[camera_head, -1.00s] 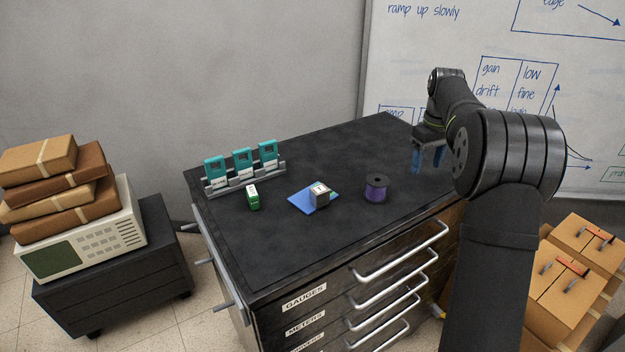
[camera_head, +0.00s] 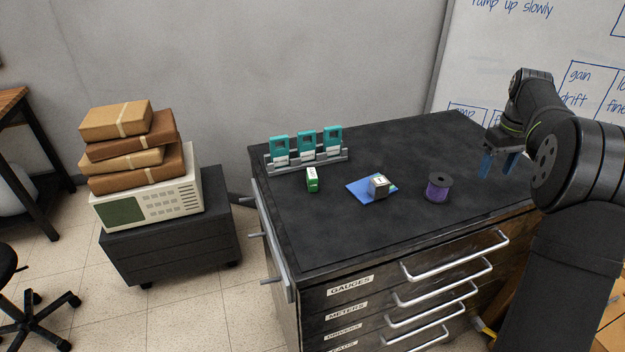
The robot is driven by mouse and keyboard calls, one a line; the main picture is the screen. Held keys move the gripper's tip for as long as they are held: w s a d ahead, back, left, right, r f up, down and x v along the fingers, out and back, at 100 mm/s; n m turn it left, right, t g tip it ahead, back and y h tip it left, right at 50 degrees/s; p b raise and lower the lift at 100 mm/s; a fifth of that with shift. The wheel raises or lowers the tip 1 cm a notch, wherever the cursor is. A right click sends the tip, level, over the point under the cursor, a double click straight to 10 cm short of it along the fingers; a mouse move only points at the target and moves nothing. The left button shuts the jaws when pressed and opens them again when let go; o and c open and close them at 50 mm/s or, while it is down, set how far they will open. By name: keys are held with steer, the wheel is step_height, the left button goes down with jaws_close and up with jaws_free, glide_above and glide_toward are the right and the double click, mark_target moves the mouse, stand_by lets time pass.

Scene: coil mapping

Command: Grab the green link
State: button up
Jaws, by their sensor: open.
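The green link (camera_head: 312,180) is a small green block with a white label. It stands on the black cabinet top (camera_head: 400,146), in front of the rack with teal pieces. My gripper (camera_head: 499,166) has blue fingertips and is open and empty. It hangs over the right end of the cabinet top, far to the right of the green link. Nothing hides the green link.
A grey rack (camera_head: 335,157) holds three teal pieces behind the green link. A grey-white cube (camera_head: 379,186) sits on a blue mat (camera_head: 358,190) to the right. A purple spool (camera_head: 437,188) stands between the mat and my gripper. The back middle of the top is clear.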

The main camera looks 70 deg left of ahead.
stand_by(0.3)
steer(key=shift+c, duration=1.2)
steer(key=s+a+r, duration=0.4)
steer(key=s+a, duration=0.4)
steer(key=s, duration=0.2)
step_height(320, 180, up, 9)
steer(key=y, duration=0.1)
glide_above(312, 173)
steer(key=d, duration=0.2)
steer(key=shift+m, duration=0.4)
steer(key=f, duration=0.5)
steer(key=a+f, duration=0.1)
steer(key=f, duration=0.5)
steer(key=a+f, duration=0.1)
steer(key=f, duration=0.5)
steer(key=shift+f, duration=0.15)
